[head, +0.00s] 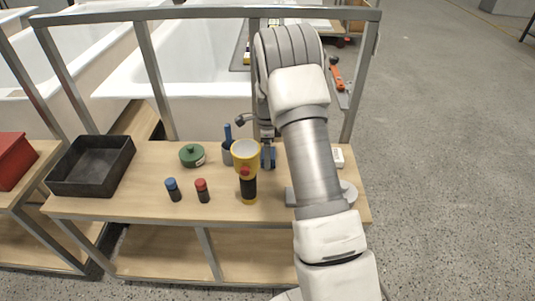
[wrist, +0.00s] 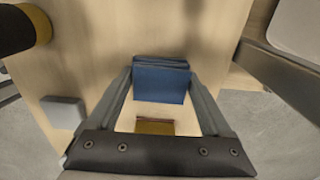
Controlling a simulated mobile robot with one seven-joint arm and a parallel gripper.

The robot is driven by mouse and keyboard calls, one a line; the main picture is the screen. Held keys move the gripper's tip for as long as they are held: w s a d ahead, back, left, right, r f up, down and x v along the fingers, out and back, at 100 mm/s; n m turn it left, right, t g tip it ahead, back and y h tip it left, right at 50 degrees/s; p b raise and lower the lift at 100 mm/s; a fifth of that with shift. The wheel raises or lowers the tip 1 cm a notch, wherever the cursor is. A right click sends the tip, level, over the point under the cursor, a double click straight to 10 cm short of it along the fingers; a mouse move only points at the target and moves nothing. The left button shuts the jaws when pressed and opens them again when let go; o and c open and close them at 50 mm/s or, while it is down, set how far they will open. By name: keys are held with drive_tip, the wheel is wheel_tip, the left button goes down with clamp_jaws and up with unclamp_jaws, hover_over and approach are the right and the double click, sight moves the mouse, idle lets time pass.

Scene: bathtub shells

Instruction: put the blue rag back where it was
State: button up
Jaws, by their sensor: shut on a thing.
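The blue rag (wrist: 160,84) is a dark blue folded block between the fingertips of my gripper (wrist: 160,76) in the wrist view. My gripper is shut on it, with a finger at each side. I cannot tell whether the rag touches the bench top.
A black tray (head: 92,166) is at far left. A metal frame (head: 155,80) rises over the bench. White bathtubs (head: 190,60) stand behind.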

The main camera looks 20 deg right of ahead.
drive_tip(key=o, duration=1.1)
drive_tip(key=shift+f, duration=0.15)
drive_tip(key=s+a+r+n+t+p, duration=0.1)
drive_tip(key=s+a+r+n, duration=0.15)
drive_tip(key=r, duration=0.85)
drive_tip(key=s+a+r+n+p, duration=0.1)
drive_tip(key=s+r+n+p, duration=0.15)
drive_tip(key=r, duration=0.95)
drive_tip(key=s+a+r+n+t, duration=0.25)
drive_tip(key=s+r+n, duration=0.3)
drive_tip(key=s, duration=0.35)
drive_tip(key=s+a+r+n+t, duration=0.1)
drive_tip(key=s+a+r+n, duration=0.4)
drive_tip(key=s, duration=0.4)
drive_tip(key=s+n, duration=0.2)
drive_tip(key=s, duration=0.1)
drive_tip(key=s+f+n, duration=0.1)
drive_tip(key=s+n, duration=0.1)
drive_tip(key=s, duration=0.1)
drive_tip(key=s+f+n+t, duration=0.1)
drive_tip(key=s+n, duration=0.2)
drive_tip(key=shift+s+a+f+b, duration=0.15)
drive_tip(key=shift+a+b, duration=0.05)
drive_tip(key=shift+b, duration=0.15)
